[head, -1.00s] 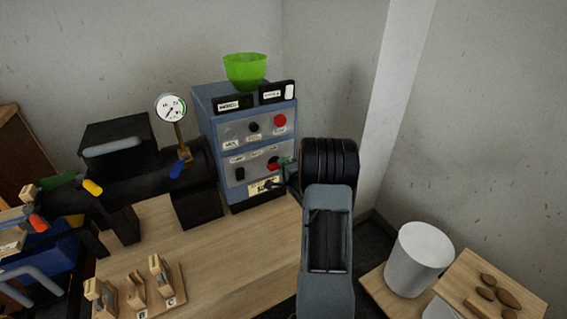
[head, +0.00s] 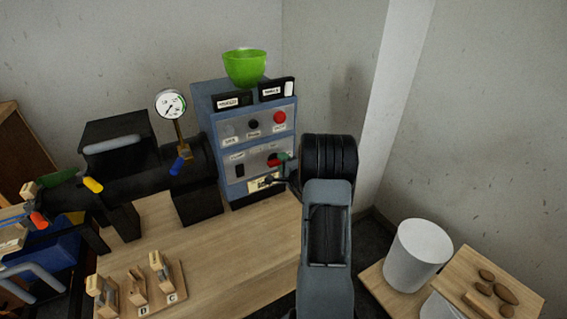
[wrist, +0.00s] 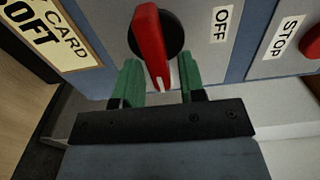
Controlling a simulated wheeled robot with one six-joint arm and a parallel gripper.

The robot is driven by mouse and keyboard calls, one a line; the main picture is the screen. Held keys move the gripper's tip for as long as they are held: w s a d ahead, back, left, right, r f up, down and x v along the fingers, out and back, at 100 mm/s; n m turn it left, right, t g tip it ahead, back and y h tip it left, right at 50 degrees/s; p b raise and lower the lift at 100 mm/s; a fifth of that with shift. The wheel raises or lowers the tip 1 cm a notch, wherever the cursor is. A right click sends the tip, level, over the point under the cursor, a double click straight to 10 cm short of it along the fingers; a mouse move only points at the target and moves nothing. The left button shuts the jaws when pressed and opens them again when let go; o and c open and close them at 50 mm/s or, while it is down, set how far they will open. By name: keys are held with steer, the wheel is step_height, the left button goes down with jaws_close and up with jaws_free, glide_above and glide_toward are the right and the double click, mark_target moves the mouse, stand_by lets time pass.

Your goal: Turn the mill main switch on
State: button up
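The mill main switch is a red rotary handle (wrist: 150,42) on a dark round base, on the lower grey panel of the blue control box (head: 236,190). It also shows in the head view as a small red shape (head: 274,163). In the wrist view its white-marked end points down the picture, and an "OFF" label (wrist: 221,24) stands to its right. My gripper (wrist: 160,70) has green fingers on both sides of the handle's lower end, with visible gaps, so it is open and not clamped. In the head view my wrist partly hides the panel's right side.
A red stop button (wrist: 312,42) lies right of the switch in the wrist view. A yellow card (wrist: 45,35) is at left. A green bowl (head: 245,68) stands on the box. A gauge (head: 171,104) and wooden rack (head: 150,298) are to the left.

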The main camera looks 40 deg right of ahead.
steer(key=shift+o, duration=0.3)
steer(key=shift+s, duration=0.1)
steer(key=s+a, duration=0.2)
steer(key=s, duration=1.1)
steer(key=shift+s, duration=0.25)
